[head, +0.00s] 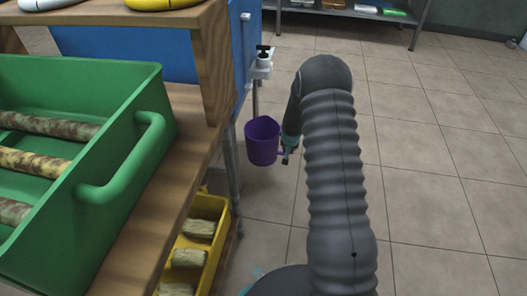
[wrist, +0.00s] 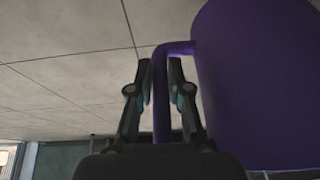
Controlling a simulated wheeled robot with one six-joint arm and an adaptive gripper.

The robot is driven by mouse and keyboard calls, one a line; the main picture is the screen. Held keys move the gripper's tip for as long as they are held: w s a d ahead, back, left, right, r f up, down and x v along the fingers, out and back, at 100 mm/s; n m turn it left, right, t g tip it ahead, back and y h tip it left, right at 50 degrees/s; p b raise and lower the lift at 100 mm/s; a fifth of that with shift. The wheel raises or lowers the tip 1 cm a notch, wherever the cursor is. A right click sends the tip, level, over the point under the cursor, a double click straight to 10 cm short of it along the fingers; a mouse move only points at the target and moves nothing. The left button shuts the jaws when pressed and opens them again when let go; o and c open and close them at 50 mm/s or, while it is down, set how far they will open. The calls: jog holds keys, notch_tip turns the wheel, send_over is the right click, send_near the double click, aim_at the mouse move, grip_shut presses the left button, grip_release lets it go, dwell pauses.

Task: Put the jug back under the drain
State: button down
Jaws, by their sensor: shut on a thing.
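The purple jug (head: 262,143) hangs upright in the air in the middle of the head view, beside the blue cabinet-like body and above the tiled floor. My gripper (head: 288,156) is at the jug's right side, shut on its handle. In the wrist view the jug (wrist: 262,85) fills the right side, and its handle (wrist: 162,100) passes between the two fingers of my gripper (wrist: 160,88). No drain can be made out clearly; a small white fitting with a black top (head: 263,58) sits on the blue body's right edge, above the jug.
A wooden table (head: 150,225) with a green crate (head: 120,125) of cane stands at left. A yellow crate (head: 205,205) with cut pieces sits below it. The blue body (head: 150,52) stands behind. A metal shelf (head: 345,12) is at the back. The floor at right is clear.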

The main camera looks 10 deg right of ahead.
jog(key=shift+w+a+f+b, duration=0.2)
jog(key=shift+w+f+b, duration=0.25)
jog(key=shift+w+f, duration=2.25)
jog(key=shift+w+a+f+b, duration=0.15)
jog(key=shift+w+f+b, duration=0.25)
jog(key=shift+w+f, duration=2.3)
jog(key=c, duration=1.1)
grip_release()
